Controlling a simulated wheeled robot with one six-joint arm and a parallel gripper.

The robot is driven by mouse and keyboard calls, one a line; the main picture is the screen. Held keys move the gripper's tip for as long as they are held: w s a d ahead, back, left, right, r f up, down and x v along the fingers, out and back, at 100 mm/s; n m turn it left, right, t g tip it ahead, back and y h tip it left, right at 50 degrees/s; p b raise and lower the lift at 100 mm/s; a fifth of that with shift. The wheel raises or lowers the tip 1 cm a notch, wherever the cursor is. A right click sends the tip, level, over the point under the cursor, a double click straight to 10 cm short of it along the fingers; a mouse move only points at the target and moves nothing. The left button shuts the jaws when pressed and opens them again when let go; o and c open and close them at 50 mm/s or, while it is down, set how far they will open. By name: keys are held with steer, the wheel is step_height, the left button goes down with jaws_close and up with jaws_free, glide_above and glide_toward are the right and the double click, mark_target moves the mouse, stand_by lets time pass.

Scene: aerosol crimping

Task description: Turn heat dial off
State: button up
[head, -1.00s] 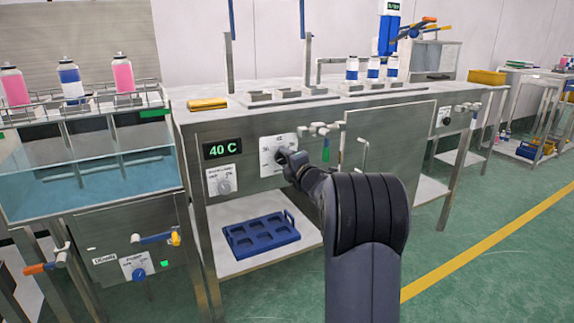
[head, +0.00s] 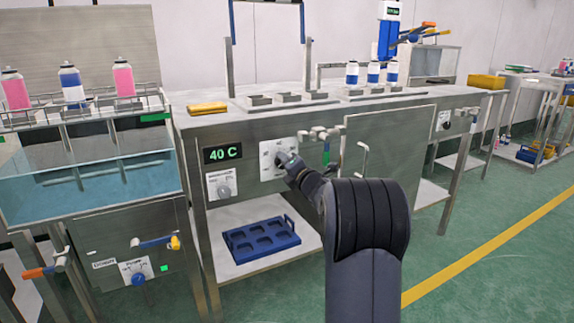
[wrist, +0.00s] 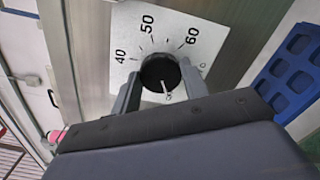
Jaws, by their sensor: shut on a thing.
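The heat dial is a black round knob (wrist: 160,74) on a white plate (wrist: 128,78) marked 40, 50 and 60 in the wrist view. Its white pointer line points down toward my gripper body, away from the three numbers. My gripper (wrist: 158,88) is shut on the knob, one finger on each side. In the head view my gripper (head: 285,163) reaches the dial plate (head: 268,150) and hides the knob. A green display (head: 222,154) left of the plate reads 40 C.
Another dial (head: 223,188) sits below the display. Valves with handles (head: 320,133) project right of the plate. A blue tray (head: 262,240) lies on the lower shelf. A water bath (head: 90,185) stands left. Green floor is open at right.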

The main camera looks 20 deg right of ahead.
steer(key=o, duration=1)
steer(key=shift+c, duration=0.2)
steer(key=shift+s, duration=0.1)
steer(key=s+p, duration=0.2)
steer(key=s, duration=0.8)
steer(key=shift+s+d, duration=0.15)
steer(key=shift+s, duration=0.15)
steer(key=w+b, duration=0.2)
steer(key=w, duration=0.8)
steer(key=shift+w, duration=0.4)
